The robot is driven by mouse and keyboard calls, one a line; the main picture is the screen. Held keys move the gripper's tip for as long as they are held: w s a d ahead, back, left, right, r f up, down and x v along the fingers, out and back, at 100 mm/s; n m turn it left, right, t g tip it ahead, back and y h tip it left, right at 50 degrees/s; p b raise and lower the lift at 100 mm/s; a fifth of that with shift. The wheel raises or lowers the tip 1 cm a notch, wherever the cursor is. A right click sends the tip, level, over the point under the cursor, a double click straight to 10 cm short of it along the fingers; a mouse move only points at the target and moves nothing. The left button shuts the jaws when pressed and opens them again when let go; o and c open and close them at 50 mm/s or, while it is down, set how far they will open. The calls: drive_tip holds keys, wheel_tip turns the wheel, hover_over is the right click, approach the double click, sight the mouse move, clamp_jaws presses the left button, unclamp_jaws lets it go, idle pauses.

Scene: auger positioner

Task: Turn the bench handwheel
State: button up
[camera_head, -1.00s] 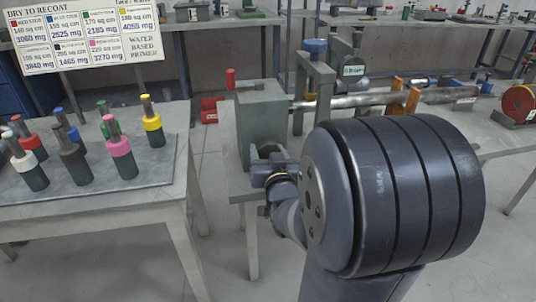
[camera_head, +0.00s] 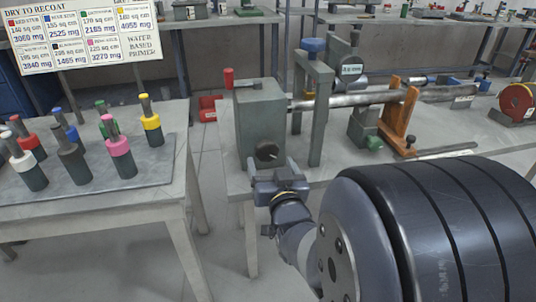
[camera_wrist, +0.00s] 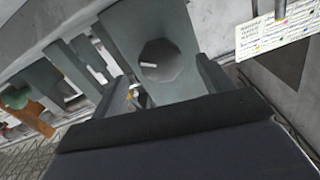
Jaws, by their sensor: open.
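The handwheel (camera_head: 267,152) is a small dark round disc on the front face of a grey-green box (camera_head: 261,115) on the bench. In the wrist view, the handwheel (camera_wrist: 161,61) is a dark many-sided disc with a short pale mark or pin near its middle. My gripper (camera_head: 273,167) is just in front of and below the handwheel in the head view. In the wrist view my gripper (camera_wrist: 168,88) is open, with one finger on each side of the disc's lower part. I cannot tell whether either finger touches it.
A shaft (camera_head: 350,99) runs right from the box through a grey post frame to an orange stand (camera_head: 399,115). A dial gauge (camera_head: 351,70) stands behind it. A side table (camera_head: 110,201) at left carries several coloured-collar pegs. Floor between the tables is clear.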

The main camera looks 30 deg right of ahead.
sight(268, 155)
drive_tip(key=shift+v, duration=2.5)
drive_tip(key=x, duration=1.1)
drive_tip(key=shift+f, duration=0.1)
drive_tip(key=shift+s+a, duration=0.1)
drive_tip(key=shift+s, duration=0.1)
